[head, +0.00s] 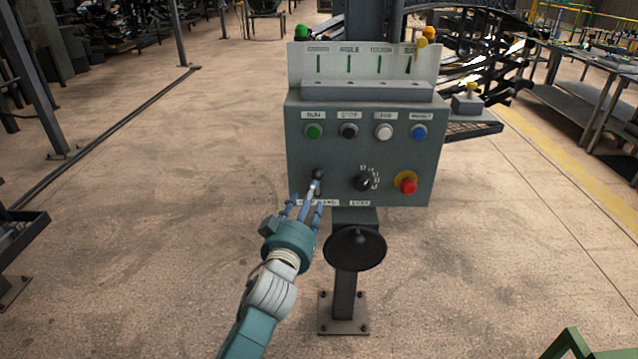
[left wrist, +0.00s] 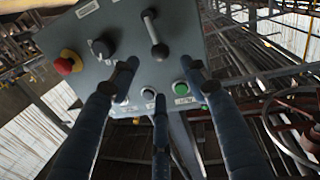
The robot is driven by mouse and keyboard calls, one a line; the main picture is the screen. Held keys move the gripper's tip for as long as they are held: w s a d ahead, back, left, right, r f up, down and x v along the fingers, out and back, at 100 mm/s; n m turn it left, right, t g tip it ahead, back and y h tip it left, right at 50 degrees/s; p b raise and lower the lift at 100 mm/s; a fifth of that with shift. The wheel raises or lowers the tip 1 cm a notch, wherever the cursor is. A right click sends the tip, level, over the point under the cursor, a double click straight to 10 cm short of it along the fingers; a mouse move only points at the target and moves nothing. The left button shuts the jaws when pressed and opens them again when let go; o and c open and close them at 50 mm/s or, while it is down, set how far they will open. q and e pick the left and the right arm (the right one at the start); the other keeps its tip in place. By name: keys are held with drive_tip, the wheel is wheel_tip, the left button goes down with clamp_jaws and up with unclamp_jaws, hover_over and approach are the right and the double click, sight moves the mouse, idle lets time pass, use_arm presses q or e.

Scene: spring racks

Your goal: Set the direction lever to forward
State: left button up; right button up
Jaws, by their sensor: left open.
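The direction lever (head: 318,176) is at the lower left of the grey control panel (head: 295,150), above a label partly hidden by my fingers. In the left wrist view the lever (left wrist: 154,34) shows as a short metal rod with a dark ball, its ball end towards the row of buttons. My left gripper (head: 305,206) is open in front of the lever, its fingers overlapping it in the head view. In the left wrist view the spread blue fingers (left wrist: 160,80) are empty, and the lever stands beyond them. I cannot tell whether a finger touches it. My right gripper is not in view.
The panel has a green button (head: 314,131), a black one (head: 349,131), a white one (head: 384,132) and a blue one (head: 419,132). A rotary selector (head: 363,182) and red emergency button (head: 408,186) sit right of the lever. A black handwheel (head: 355,249) is below.

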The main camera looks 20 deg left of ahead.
sight(316, 178)
use_arm(q)
drive_tip(key=w, duration=0.5)
drive_tip(key=shift+w+a+p, duration=0.15)
drive_tip(key=shift+a+p, duration=0.25)
drive_tip(key=w, duration=0.3)
drive_tip(key=shift+w+f, duration=0.1)
drive_tip(key=shift+w, duration=0.2)
drive_tip(key=shift+w+a+f, duration=0.1)
drive_tip(key=shift+w, duration=0.55)
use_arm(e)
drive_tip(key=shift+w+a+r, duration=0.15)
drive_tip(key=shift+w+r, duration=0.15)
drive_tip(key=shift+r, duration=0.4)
use_arm(q)
drive_tip(key=shift+c, duration=0.5)
clamp_jaws()
